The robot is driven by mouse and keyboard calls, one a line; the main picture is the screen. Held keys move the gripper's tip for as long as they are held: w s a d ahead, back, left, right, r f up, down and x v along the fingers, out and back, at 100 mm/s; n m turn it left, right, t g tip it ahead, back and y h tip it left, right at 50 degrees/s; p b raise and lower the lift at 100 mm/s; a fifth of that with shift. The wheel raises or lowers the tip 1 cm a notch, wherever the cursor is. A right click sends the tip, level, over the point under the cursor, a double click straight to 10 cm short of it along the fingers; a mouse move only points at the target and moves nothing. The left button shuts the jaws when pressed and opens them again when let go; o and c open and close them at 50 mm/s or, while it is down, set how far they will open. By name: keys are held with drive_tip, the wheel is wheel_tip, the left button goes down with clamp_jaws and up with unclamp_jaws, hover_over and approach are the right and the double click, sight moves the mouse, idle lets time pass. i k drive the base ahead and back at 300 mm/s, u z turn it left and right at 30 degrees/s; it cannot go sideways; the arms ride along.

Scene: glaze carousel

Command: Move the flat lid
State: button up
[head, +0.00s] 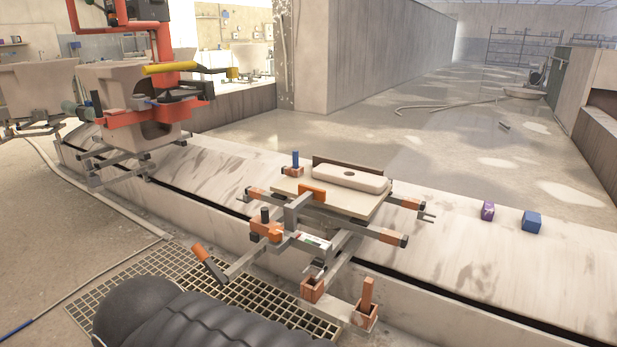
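A cream, flat slab with rounded corners and a small dark hole in its top, which looks like the flat lid (366,181), lies level on a thin beige board (300,194). A dark upright strip (352,165) stands right behind it. The board rests on a grey metal carriage (297,215) with orange clamps and brick-coloured end blocks. Nothing is holding the lid from above. My gripper is not in view; a black ribbed part, apparently of my arm, fills the bottom edge, well in front of the lid.
The carriage stands on a pale track ledge (215,160) with a dark slot. A purple block (487,211) and a blue block (531,221) lie on the ledge to the right. A carriage with a large cream basin (125,88) stands left. A floor grate (165,280) lies in front.

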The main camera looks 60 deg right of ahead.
sight(355, 179)
drive_tip(key=u, duration=0.05)
drive_tip(key=k, duration=0.4)
drive_tip(key=z, duration=2.2)
drive_tip(key=k, duration=1.25)
drive_tip(key=z, duration=0.5)
drive_tip(key=i, duration=0.65)
drive_tip(key=z, duration=0.5)
drive_tip(key=i, duration=0.75)
drive_tip(key=u, duration=0.8)
drive_tip(key=i, duration=0.7)
drive_tip(key=u, duration=0.5)
